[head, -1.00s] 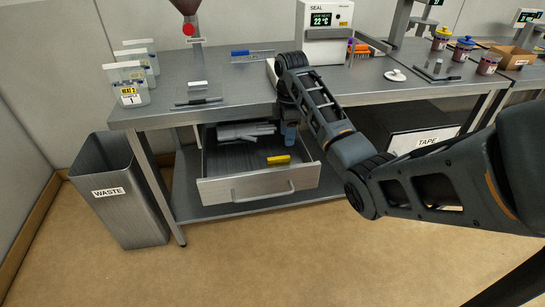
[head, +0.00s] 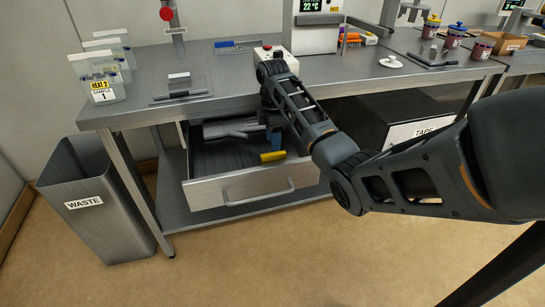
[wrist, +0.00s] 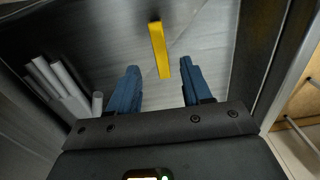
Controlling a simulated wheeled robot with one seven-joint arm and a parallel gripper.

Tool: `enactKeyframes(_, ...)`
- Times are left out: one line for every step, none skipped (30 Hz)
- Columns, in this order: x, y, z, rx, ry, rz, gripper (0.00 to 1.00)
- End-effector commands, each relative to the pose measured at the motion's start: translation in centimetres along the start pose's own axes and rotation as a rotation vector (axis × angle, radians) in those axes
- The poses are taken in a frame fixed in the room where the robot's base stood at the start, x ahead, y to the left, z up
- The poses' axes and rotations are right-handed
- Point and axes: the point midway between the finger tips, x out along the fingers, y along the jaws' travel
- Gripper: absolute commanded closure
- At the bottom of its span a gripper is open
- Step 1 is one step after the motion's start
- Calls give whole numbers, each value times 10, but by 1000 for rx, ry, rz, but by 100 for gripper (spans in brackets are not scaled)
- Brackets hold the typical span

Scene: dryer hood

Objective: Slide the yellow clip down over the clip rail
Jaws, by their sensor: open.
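The yellow clip (head: 273,156) lies in the open drawer (head: 200,160) under the bench, near its front right. In the wrist view the clip (wrist: 158,48) is a narrow bar pointing away from me. Its near end shows between my open fingertips. My gripper (wrist: 160,68) is empty and points down into the drawer. In the head view my arm hides most of the gripper; a blue part shows just behind the clip. I cannot tell which thing is the clip rail; a dark bar (head: 180,94) lies on a clear plate on the bench.
Grey tubes (wrist: 65,80) lie in the drawer, left of my fingers in the wrist view. The bench top (head: 130,108) overhangs the drawer. A waste bin (head: 90,200) stands at the left, and clear bags labelled HEAT 2 (head: 102,87) stand on the bench.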

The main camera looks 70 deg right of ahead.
Motion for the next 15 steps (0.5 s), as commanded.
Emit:
enactKeyframes(5,0,0,0,0,-1,51)
enactKeyframes(8,0,0,1,0,-1,51)
enactKeyframes(12,0,0,1,0,-2,51)
enactKeyframes(16,-1,-1,1,0,-2,51)
enactKeyframes(20,-1,-1,1,0,-2,51)
enactKeyframes(27,-1,-2,1,-1,-3,51)
enactKeyframes(31,-1,-2,1,-1,-2,51)
enactKeyframes(36,-2,-3,1,-1,-2,51)
enactKeyframes(42,-2,-2,2,-1,-3,51)
enactKeyframes(45,-1,-2,2,0,-1,51)
enactKeyframes(48,-1,-2,2,0,-1,51)
enactKeyframes(51,-1,-2,2,0,-2,51)
enactKeyframes(53,-1,-2,2,0,-1,51)
enactKeyframes(54,-1,-2,2,0,0,51)
enactKeyframes(55,-1,-2,2,0,1,51)
